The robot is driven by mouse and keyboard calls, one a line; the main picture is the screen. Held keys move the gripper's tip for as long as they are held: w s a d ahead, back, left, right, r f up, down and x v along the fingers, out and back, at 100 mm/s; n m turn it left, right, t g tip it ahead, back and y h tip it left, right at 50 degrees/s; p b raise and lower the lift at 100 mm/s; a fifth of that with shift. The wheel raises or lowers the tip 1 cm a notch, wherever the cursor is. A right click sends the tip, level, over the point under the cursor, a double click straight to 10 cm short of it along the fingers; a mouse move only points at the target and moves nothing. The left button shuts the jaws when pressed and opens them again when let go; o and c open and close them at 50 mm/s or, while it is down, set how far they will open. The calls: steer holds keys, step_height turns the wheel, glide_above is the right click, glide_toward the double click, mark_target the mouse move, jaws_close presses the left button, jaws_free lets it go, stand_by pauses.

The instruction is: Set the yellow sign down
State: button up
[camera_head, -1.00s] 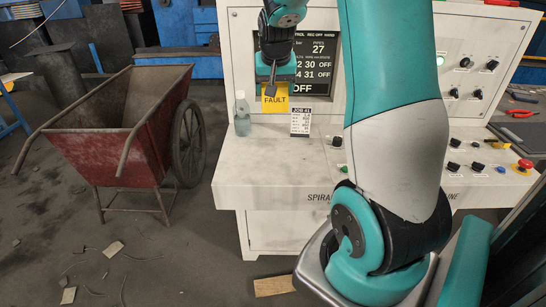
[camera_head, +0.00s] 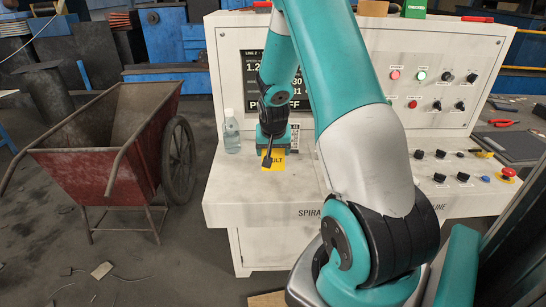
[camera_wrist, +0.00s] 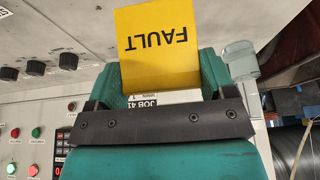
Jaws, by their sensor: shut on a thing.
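The yellow sign (camera_head: 273,161), marked FAULT, is low over the white console's counter (camera_head: 235,185). My gripper (camera_head: 272,148) is shut on it from above. In the wrist view the sign (camera_wrist: 158,48) sits between the two teal fingers (camera_wrist: 160,80), its lettering upside down in the picture. I cannot tell whether its lower edge touches the counter. A white job card (camera_head: 294,138) stands just right of and behind the sign, partly hidden by my arm. It also shows in the wrist view (camera_wrist: 175,97), mostly covered by the gripper.
A clear bottle (camera_head: 231,135) stands on the counter close to the left of my gripper. Knobs and a red button (camera_head: 508,172) are at the right. A red wheelbarrow (camera_head: 100,172) stands left of the console. The counter's front left part is bare.

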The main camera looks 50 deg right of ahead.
mark_target(273, 155)
steer(key=shift+f, duration=1.6)
steer(key=shift+f, duration=0.2)
steer(key=o, duration=0.9)
steer(key=shift+r, duration=0.1)
steer(key=v, duration=1.2)
steer(key=a+r+n+y, duration=0.2)
steer(key=a+r+n, duration=0.1)
steer(key=a, duration=0.7)
steer(key=a+r+n+y, duration=0.2)
steer(key=a+r+n, duration=0.15)
steer(key=a, duration=0.65)
steer(key=s+a+r+n+g+y, duration=0.1)
steer(key=s+a+n, duration=0.2)
steer(key=s+a, duration=0.2)
steer(key=s+a+r+n+g+y, duration=0.1)
steer(key=s+a+r+n, duration=0.1)
steer(key=s+a+n, duration=0.2)
steer(key=s+a+r+n+g+y+b, duration=0.1)
steer(key=s+a+n, duration=0.2)
steer(key=s+a, duration=0.5)
steer(key=shift+s+a+r+n+y, duration=0.25)
steer(key=shift+a+n+y, duration=0.1)
steer(key=shift+a+y, duration=0.1)
